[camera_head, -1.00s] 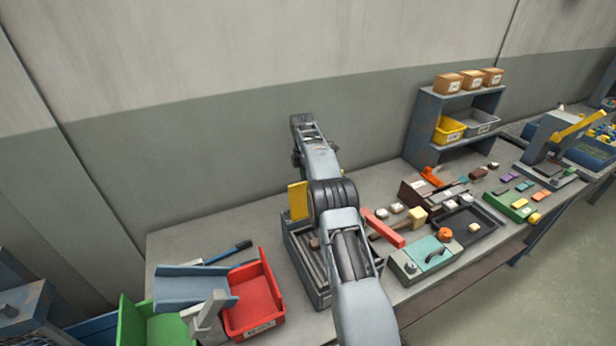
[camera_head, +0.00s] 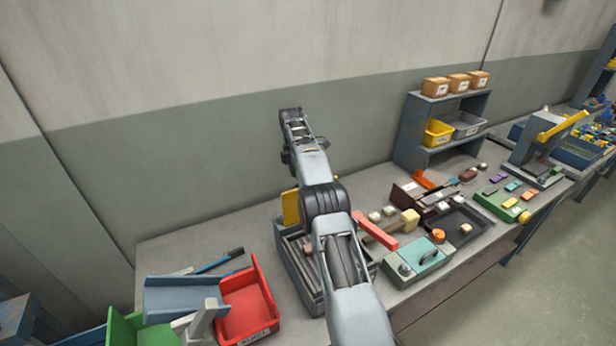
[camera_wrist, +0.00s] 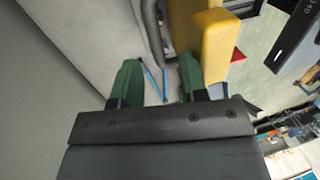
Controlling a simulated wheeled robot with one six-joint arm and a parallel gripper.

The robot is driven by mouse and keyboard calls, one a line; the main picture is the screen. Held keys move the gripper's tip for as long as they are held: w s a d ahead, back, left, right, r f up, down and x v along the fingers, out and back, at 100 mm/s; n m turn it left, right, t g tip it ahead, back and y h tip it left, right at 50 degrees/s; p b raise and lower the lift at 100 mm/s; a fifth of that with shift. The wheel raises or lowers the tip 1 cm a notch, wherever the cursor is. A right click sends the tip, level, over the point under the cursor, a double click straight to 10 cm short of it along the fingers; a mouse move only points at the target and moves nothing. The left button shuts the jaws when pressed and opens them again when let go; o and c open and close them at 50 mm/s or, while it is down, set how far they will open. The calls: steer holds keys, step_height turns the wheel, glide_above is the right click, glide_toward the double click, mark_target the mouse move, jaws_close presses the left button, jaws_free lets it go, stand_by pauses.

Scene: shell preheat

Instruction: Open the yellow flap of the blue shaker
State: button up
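A yellow panel (camera_head: 291,207), which looks like the flap, stands upright at the back left of a blue-grey box (camera_head: 285,258) on the bench. I take this box for the shaker, but my arm covers much of it. The yellow panel also shows large and close in the wrist view (camera_wrist: 205,42), right of and partly behind the right finger. My gripper (camera_head: 292,116) is raised above and behind the panel, near the wall. In the wrist view my gripper (camera_wrist: 158,78) has its two green fingers apart with nothing held between them. I cannot tell whether a finger touches the panel.
A red bin (camera_head: 250,300), a green bin (camera_head: 130,328) and a blue-handled tool (camera_head: 220,261) lie left. A red bar (camera_head: 375,231), a teal-topped box (camera_head: 425,255) and a black tray (camera_head: 460,225) are right. The wall (camera_head: 180,150) stands close behind the bench.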

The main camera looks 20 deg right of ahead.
steer(key=s+r+b, duration=0.2)
steer(key=r, duration=0.1)
steer(key=s+r+b, duration=0.1)
steer(key=s, duration=0.1)
steer(key=shift+s+a+r, duration=0.1)
steer(key=shift+a+r, duration=0.25)
steer(key=s+a+r+b, duration=0.2)
steer(key=s+r+b, duration=0.2)
steer(key=s, duration=0.5)
steer(key=shift+r+b, duration=0.3)
steer(key=shift+b, duration=0.05)
